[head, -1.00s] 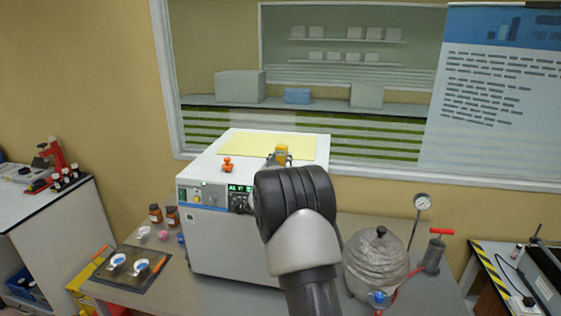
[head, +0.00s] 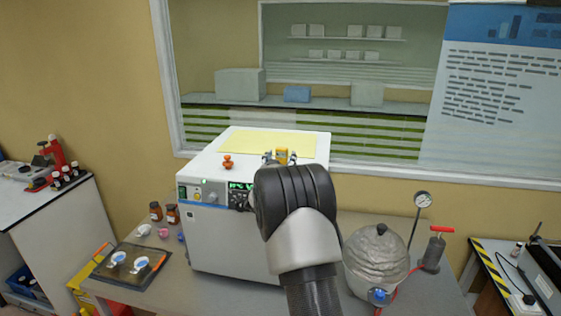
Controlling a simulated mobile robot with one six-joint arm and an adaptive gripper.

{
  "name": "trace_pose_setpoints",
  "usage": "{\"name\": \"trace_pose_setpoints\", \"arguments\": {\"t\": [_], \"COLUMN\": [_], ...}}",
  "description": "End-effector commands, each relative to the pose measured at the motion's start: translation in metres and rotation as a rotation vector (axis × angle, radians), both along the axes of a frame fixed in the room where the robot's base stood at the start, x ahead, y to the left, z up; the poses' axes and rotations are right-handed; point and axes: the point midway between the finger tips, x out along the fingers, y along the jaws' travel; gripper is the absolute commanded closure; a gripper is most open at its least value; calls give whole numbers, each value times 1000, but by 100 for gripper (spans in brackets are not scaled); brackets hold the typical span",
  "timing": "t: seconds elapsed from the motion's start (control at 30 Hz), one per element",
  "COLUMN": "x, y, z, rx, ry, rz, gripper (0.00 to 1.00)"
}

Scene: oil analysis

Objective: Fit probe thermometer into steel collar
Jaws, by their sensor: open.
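A small yellow block-like thing (head: 282,154), which looks like the head of the probe thermometer, stands upright on top of the white instrument box. My gripper (head: 280,157) is open, with one fingertip showing on either side of the yellow thing. I cannot tell whether a finger touches it. My dark wrist hides the lower part of the gripper and the front of the box there. The steel collar and the probe's stem are not visible, so I cannot tell how the probe sits in the collar.
The white box (head: 215,236) carries a yellow sheet (head: 260,143) and an orange knobbed piece (head: 227,161). A rounded grey vessel (head: 376,262), a gauge (head: 423,200) and a hand pump (head: 434,250) stand at right. A dark tray (head: 128,277) and brown bottles (head: 172,213) are at left.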

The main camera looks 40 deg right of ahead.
Motion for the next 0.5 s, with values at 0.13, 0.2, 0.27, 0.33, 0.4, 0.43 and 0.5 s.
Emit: {"name": "trace_pose_setpoints", "arguments": {"t": [0.13,0.2,0.27,0.33,0.4,0.43,0.5], "x": [-4,-9,-15,-24,-34,-39,-48], "y": [5,12,19,30,42,46,58], "z": [1,0,1,1,1,1,1], "rx": [0,-1,1,0,0,0,1], "ry": [0,1,1,1,1,1,1], "rz": [1,1,1,2,3,2,3], "gripper": [42,42,42,42,42,42,42]}}
